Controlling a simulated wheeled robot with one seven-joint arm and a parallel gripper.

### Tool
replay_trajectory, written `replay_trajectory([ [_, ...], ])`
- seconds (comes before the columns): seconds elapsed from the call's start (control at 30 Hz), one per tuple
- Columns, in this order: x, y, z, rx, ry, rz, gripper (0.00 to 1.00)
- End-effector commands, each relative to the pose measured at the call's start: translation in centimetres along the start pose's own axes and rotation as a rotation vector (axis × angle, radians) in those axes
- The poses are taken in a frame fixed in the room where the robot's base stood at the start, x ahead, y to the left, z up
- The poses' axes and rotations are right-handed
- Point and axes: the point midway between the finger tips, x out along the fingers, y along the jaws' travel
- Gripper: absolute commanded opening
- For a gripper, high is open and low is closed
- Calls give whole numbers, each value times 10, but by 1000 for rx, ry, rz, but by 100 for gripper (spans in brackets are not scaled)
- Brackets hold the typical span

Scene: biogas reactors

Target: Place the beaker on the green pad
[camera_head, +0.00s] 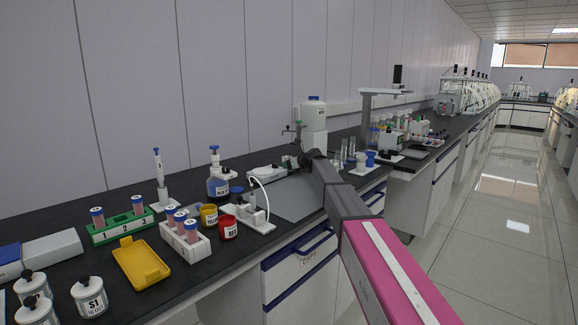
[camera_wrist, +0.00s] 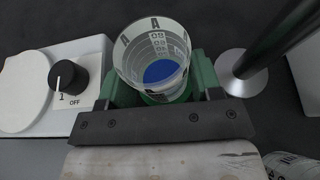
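The beaker (camera_wrist: 152,58) is clear, marked with an A and a scale, and has blue in its bottom. In the wrist view it stands between the green fingers of my gripper (camera_wrist: 160,86), which flank it closely and look shut on it. Green also shows around the beaker's base; I cannot tell whether this is finger or pad. In the head view my gripper (camera_head: 304,160) is over the bench by the wall, and the beaker in it cannot be made out. I cannot identify the green pad for certain in either view.
A white device with a black knob (camera_wrist: 66,75) is left of the beaker. A stand's round base (camera_wrist: 243,75) with a dark rod is close on the right. Tube racks (camera_head: 122,226), a yellow tray (camera_head: 140,262) and bottles (camera_head: 89,297) crowd the near bench.

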Motion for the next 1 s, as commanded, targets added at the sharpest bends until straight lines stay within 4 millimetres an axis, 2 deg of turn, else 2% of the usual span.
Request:
replay_trajectory([
  [0.43, -1, 0, 3, 0, 0, 0, 76],
  [0.53, -10, 0, 2, 1, 0, 0, 76],
  [0.77, -44, 1, 2, 0, -1, -2, 76],
  [1.0, -93, 2, 2, 0, 0, -1, 76],
])
